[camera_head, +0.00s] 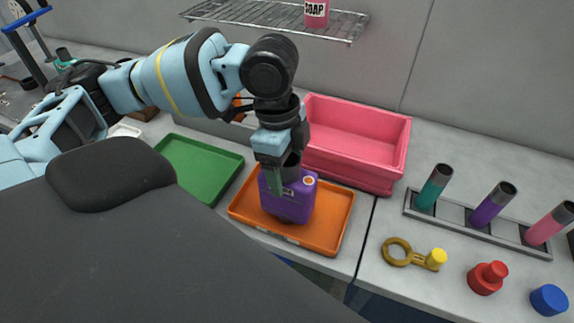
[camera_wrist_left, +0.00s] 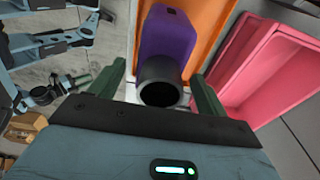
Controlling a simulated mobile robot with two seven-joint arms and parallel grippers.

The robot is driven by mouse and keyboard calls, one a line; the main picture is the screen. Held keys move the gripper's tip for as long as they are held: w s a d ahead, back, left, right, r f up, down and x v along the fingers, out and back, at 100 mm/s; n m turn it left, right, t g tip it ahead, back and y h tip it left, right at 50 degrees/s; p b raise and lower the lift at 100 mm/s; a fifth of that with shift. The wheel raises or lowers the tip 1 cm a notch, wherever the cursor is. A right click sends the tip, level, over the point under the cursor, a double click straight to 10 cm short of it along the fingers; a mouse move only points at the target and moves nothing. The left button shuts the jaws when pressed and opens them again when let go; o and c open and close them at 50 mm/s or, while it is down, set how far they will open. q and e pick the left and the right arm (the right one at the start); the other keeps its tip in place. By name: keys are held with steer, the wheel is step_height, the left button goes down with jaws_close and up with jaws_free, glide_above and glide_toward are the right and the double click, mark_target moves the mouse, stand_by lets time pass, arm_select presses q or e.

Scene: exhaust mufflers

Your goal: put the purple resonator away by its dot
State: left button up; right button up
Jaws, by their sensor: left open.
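The purple resonator (camera_head: 289,205) is a box-like body with a dark pipe neck and a small orange dot with a pale rim on its top. It stands in the orange tray (camera_head: 334,232). My left gripper (camera_head: 281,172) is directly above it, fingers pointing down. In the left wrist view the resonator (camera_wrist_left: 167,36) shows its dark round pipe mouth between the two open green fingers (camera_wrist_left: 160,88), with gaps on both sides. My right arm seems to show small at the left of that view, its gripper (camera_wrist_left: 82,81) too small to read.
A green tray (camera_head: 205,158) lies left of the orange tray, and a pink bin (camera_head: 360,165) stands behind it. At right are a grey rack (camera_head: 455,211) with coloured tubes, a brass ring part (camera_head: 398,252), a red knob (camera_head: 487,278) and a blue cap (camera_head: 549,299). A wire shelf (camera_head: 270,16) hangs above.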

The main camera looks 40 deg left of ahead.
arm_select(q)
step_height(320, 180, up, 12)
steer(key=a+p, duration=0.1)
steer(key=shift+s+a+f+p, duration=0.15)
steer(key=shift+f+p, duration=0.1)
steer(key=shift+p, duration=0.05)
arm_select(e)
steer(key=shift+w+r+t, duration=0.3)
steer(key=shift+w+r, duration=0.6)
steer(key=shift+r, duration=0.25)
steer(key=shift+s, duration=0.1)
